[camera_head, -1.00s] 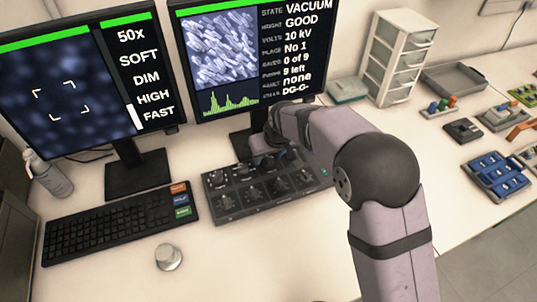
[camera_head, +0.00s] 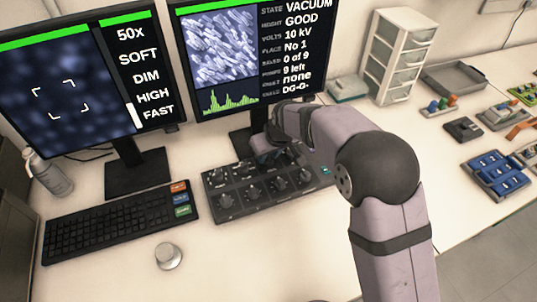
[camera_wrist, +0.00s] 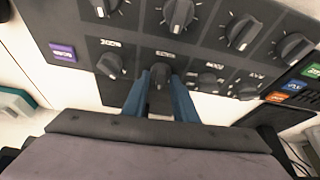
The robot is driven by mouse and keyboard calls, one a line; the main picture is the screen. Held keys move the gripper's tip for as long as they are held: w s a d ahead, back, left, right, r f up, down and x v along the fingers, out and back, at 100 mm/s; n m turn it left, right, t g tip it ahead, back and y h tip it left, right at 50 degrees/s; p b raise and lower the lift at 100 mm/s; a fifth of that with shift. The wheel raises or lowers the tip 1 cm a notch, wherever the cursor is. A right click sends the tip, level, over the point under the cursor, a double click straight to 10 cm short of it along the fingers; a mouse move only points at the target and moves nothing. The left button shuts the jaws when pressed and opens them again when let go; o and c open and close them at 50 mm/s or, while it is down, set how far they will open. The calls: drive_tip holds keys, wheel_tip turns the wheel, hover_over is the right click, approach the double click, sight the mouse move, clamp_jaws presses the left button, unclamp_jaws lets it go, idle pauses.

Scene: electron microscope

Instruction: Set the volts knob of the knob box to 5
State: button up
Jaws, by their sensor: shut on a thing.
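The dark knob box (camera_head: 232,205) lies on the desk in front of the right monitor, with two rows of black knobs. In the wrist view the knob box (camera_wrist: 88,48) fills the upper part. My gripper (camera_wrist: 160,98) has its two blue fingers on either side of one black knob (camera_wrist: 161,80) in the row nearest my wrist, and is shut on it. The label by this knob is too blurred to read, so I cannot tell its setting. In the head view my gripper (camera_head: 266,158) is over the box's back row and partly hidden by my arm. The right monitor (camera_head: 222,45) reads VOLTS 10 kV.
Neighbouring knobs (camera_wrist: 110,65) stand close on both sides of my fingers. A keyboard (camera_head: 105,225) and a silver knob (camera_head: 168,256) lie to the left. A drawer unit (camera_head: 395,60) and a grey tray (camera_head: 455,78) stand at the back right. The desk front is clear.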

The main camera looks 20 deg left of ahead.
sight(278, 166)
drive_tip(key=n+g+b, duration=0.1)
drive_tip(key=n+b, duration=0.1)
drive_tip(key=n, duration=0.1)
drive_tip(key=shift+w+f+n+y, duration=0.1)
drive_tip(key=shift+f+n+y, duration=0.05)
drive_tip(key=shift+n+y, duration=0.2)
drive_tip(key=shift+r+n+g+y+b, duration=0.15)
drive_tip(key=shift+n+g+b, duration=0.25)
drive_tip(key=shift+n, duration=0.75)
drive_tip(key=shift+r+n+g+y+b, duration=0.1)
drive_tip(key=shift+n+g+b, duration=0.1)
drive_tip(key=shift+n+g, duration=0.65)
drive_tip(key=shift+n+t, duration=0.25)
drive_tip(key=shift+n, duration=0.1)
drive_tip(key=o, duration=1)
drive_tip(key=shift+o, duration=0.2)
drive_tip(key=v, duration=0.7)
drive_tip(key=shift+b, duration=0.4)
drive_tip(key=shift+r, duration=0.1)
